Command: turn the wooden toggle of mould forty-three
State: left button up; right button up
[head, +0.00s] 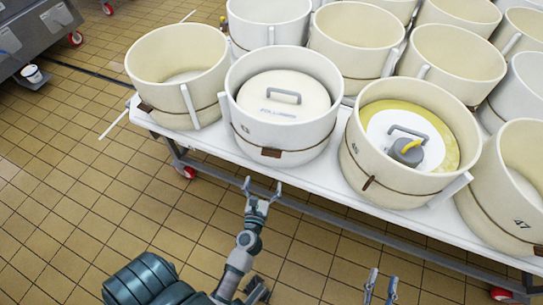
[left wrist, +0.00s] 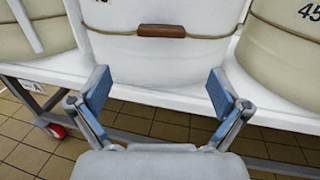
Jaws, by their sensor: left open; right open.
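Mould forty-three (head: 260,128) is a white round tub on the white table, with a lid and grey handle inside it. Its wooden toggle (head: 271,152) is a short brown bar on the cord around the front, lying about level. In the left wrist view the toggle (left wrist: 175,31) is ahead, above the gap between my fingers. My left gripper (head: 262,187) is open and empty, in front of the table edge below the toggle, apart from it. Its blue pads show in the left wrist view (left wrist: 158,95). My right gripper (head: 380,284) is open and empty at the bottom, lower right.
The white table (head: 320,180) stands on wheels and holds several tubs close together. Mould forty-five (head: 372,180), with a yellow-handled weight inside, stands to the right, and an empty tub (head: 150,70) to the left. The tiled floor in front is clear.

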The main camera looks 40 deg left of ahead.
aim_at(271, 156)
pick_arm(q)
jog(key=shift+x, duration=5.8)
pick_arm(e)
jog(key=shift+w+d+f+g, duration=0.1)
jog(key=shift+d+f+g, duration=0.1)
jog(key=shift+f+g, duration=0.75)
jog(key=shift+f, duration=0.1)
pick_arm(q)
jog(key=shift+d, duration=0.1)
jog(key=c, duration=1.1)
